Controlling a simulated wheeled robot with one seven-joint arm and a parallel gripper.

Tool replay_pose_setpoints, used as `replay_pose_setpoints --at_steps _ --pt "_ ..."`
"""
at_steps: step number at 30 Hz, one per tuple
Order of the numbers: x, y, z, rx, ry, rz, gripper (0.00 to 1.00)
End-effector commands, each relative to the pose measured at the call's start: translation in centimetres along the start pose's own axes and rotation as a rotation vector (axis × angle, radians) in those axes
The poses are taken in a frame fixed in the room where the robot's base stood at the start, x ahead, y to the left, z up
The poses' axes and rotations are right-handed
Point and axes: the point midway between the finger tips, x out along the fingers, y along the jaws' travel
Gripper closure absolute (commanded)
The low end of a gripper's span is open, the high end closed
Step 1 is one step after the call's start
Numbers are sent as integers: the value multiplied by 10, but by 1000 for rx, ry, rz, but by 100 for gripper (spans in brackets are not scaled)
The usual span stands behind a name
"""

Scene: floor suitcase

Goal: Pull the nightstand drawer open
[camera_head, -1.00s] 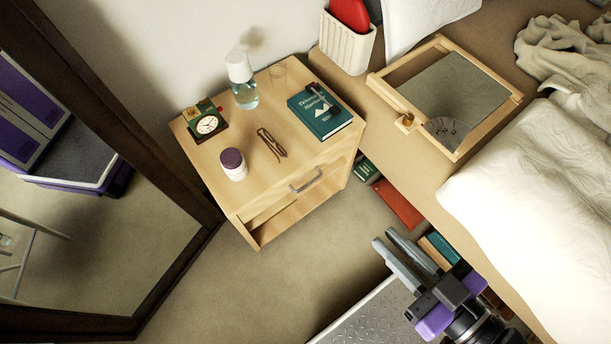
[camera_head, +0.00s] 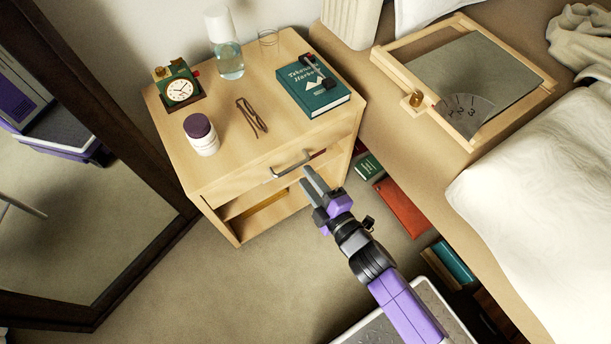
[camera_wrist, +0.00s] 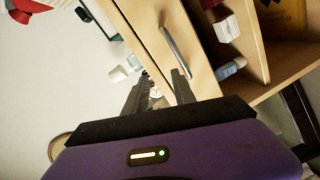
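The wooden nightstand (camera_head: 224,164) stands against the wall in the head view. Its drawer front (camera_head: 251,180) looks flush with the body, with a grey bar handle (camera_head: 291,163) across it. My gripper (camera_head: 307,178) is just in front of the drawer, near the right end of the handle. In the wrist view the handle (camera_wrist: 175,50) is just beyond my gripper's fingertips (camera_wrist: 162,79). The two fingers are spread apart with nothing between them. I cannot tell whether a fingertip touches the handle.
A clock (camera_head: 180,90), jar (camera_head: 201,135), bottle (camera_head: 226,50), glasses (camera_head: 251,117) and teal book (camera_head: 313,88) are on the nightstand top. An open shelf lies under the drawer. The bed (camera_head: 405,150) is at right, a dark-framed mirror (camera_head: 120,140) at left.

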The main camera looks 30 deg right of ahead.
Motion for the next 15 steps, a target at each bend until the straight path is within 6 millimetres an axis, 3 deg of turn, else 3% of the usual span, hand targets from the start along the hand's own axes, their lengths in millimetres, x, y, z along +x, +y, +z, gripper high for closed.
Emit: replay_pose_setpoints --at_steps 3,5,11,15 --pt "2 -28 6 -186 -4 -54 68" --pt "0 -35 8 -253 -4 -68 68" --pt "4 -35 8 -343 0 -68 68" --pt "21 -36 8 -342 1 -66 68"
